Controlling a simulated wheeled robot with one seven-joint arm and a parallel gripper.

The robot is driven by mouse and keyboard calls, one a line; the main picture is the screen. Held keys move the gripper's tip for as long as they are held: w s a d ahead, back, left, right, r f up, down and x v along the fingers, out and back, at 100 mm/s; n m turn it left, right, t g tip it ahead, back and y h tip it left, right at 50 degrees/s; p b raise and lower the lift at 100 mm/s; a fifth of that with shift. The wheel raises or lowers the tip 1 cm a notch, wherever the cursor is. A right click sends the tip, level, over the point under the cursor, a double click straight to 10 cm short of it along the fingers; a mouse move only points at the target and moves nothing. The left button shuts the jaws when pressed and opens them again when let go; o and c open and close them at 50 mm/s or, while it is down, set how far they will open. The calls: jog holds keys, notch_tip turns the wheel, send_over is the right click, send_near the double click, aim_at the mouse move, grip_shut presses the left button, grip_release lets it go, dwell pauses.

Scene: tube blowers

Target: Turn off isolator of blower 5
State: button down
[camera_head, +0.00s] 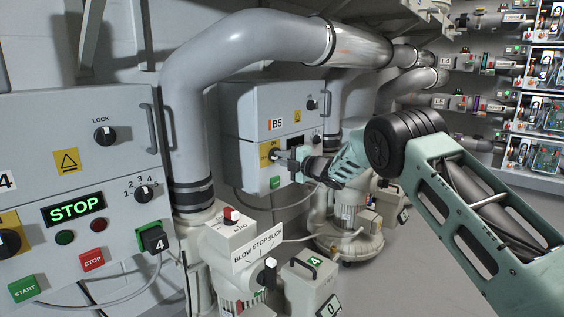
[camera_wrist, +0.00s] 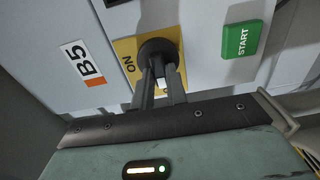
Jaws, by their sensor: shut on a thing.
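The blower 5 cabinet (camera_head: 240,120) is a grey box marked B5 on the wall at the picture's middle. Its isolator is a black rotary knob on a yellow plate (camera_head: 264,153), low on the cabinet front. My gripper (camera_head: 284,157) reaches it from the right. In the wrist view the isolator knob (camera_wrist: 157,50) sits on the yellow plate with ON printed at its left. The two dark fingers of my gripper (camera_wrist: 160,75) are shut on the knob. They hide part of the knob and the lower plate.
A green START button (camera_wrist: 241,40) is beside the isolator. The B4 cabinet (camera_head: 75,120) with a lit STOP display (camera_head: 74,208) stands at the left. A large grey pipe (camera_head: 185,110) runs between the cabinets. A BLOW STOP SUCK box (camera_head: 240,240) is below. Floor shows at right.

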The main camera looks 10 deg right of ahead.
jog(key=shift+f, duration=0.15)
jog(key=c, duration=1.4)
grip_release()
jog(key=shift+s+d, duration=0.1)
jog(key=shift+s, duration=0.05)
jog(key=p+v, duration=0.5)
jog(key=v, duration=1.2)
